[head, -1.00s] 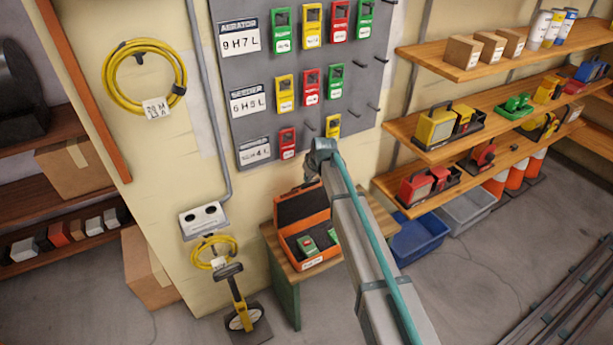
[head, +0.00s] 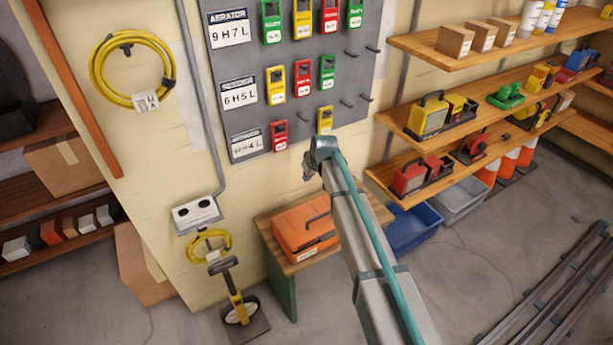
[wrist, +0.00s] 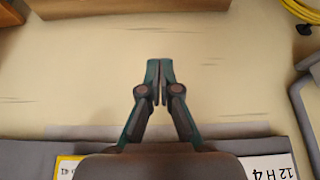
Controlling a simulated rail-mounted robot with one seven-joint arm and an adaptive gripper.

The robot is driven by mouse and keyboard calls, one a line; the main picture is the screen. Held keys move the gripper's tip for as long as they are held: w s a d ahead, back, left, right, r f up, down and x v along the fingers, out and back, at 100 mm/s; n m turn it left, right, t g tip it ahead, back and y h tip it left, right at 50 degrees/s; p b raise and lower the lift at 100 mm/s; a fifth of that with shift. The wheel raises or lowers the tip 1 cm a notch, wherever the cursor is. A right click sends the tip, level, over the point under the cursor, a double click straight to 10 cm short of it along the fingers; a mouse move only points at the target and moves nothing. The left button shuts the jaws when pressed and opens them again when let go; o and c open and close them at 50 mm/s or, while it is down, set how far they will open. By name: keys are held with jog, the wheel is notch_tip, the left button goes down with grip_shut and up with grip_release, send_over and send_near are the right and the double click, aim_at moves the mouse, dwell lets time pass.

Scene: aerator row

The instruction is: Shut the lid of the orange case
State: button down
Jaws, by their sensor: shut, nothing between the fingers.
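The orange case (head: 302,229) sits on a small wooden table (head: 268,238) against the wall. My gripper (head: 309,171) is above the case in the head view, in front of the wall below the grey board, and apart from the case. In the wrist view my gripper (wrist: 160,62) has its fingertips together, with nothing between them, against a plain wall. The case does not show in the wrist view.
A grey board (head: 345,85) with hanging coloured devices is above my gripper. Wooden shelves (head: 440,165) with tools and blue and grey bins (head: 412,228) stand to the right.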

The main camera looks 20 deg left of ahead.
jog(key=p+v, duration=0.2)
jog(key=v, duration=0.6)
jog(key=shift+s+d+f, duration=0.35)
jog(key=shift+s+d, duration=0.05)
dwell(1.0)
jog(key=s+d+f+m+g+h, duration=0.4)
jog(key=s+d+f+m, duration=0.2)
jog(key=s+d+f, duration=1.75)
jog(key=s+d+f+m+g, duration=0.1)
jog(key=s+d+f, duration=0.3)
jog(key=s, duration=0.6)
jog(key=s+d+f+m+g, duration=0.1)
jog(key=s+d+f+g, duration=0.2)
jog(key=s+d, duration=0.4)
jog(key=s+d+f+m+g, duration=0.1)
jog(key=s+d+f, duration=0.4)
jog(key=s, duration=0.8)
jog(key=shift+d+m+g, duration=0.4)
jog(key=shift+d+g, duration=0.2)
jog(key=shift+d, duration=0.2)
